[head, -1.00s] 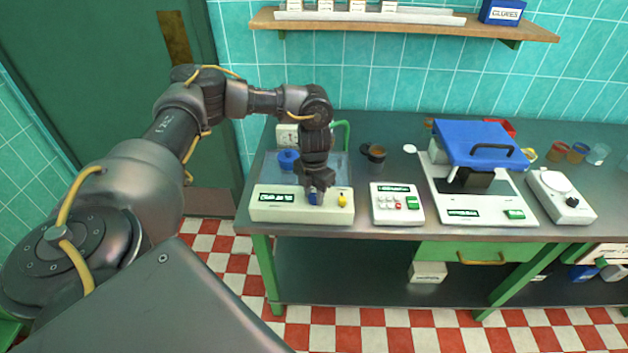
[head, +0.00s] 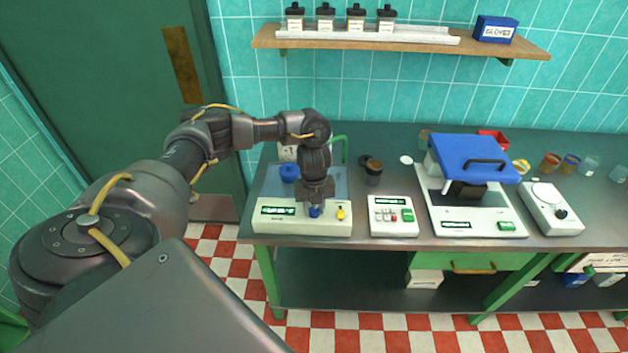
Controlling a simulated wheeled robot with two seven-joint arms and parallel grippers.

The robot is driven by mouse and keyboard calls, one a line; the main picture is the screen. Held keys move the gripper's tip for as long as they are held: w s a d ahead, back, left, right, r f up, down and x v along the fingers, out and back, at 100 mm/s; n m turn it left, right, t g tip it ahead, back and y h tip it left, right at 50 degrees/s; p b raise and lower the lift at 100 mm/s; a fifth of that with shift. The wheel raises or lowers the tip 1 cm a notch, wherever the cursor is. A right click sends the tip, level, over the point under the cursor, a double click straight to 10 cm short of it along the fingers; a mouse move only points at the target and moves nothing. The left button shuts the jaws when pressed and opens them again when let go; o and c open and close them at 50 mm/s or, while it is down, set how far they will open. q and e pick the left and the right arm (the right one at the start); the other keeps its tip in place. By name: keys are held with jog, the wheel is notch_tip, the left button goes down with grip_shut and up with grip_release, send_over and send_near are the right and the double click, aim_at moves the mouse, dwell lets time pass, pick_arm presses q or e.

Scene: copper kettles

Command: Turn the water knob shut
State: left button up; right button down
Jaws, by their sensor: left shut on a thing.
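A cream control unit (head: 285,228) with a small display stands at the left end of the steel counter. On its front are a blue knob (head: 315,212) and, just right of it, a yellow knob (head: 340,213). My left gripper (head: 315,205) reaches down from above, shut on the blue knob, and its fingers hide most of it. A green curved pipe (head: 340,143) and a blue-lidded thing (head: 289,173) stand behind the unit, partly hidden by my arm. My right gripper is out of view.
To the right stand a keypad box (head: 392,216), a machine with a blue lid (head: 472,158) and a small scale (head: 550,208). A dark cup (head: 373,170) and several jars sit behind them. A wooden shelf (head: 400,41) hangs above.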

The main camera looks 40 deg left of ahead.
aim_at(314, 210)
pick_arm(q)
jog(key=n+p, duration=0.2)
jog(key=n, duration=0.1)
jog(key=shift+r, duration=0.2)
jog(key=shift+f+n+p, duration=0.15)
jog(key=shift+n+p, duration=1.1)
jog(key=shift+n, duration=0.35)
jog(key=o, duration=1)
jog(key=shift+c, duration=0.2)
notch_tip(314, 210, up, 11)
jog(key=shift+p, duration=0.35)
jog(key=shift+f, duration=0.15)
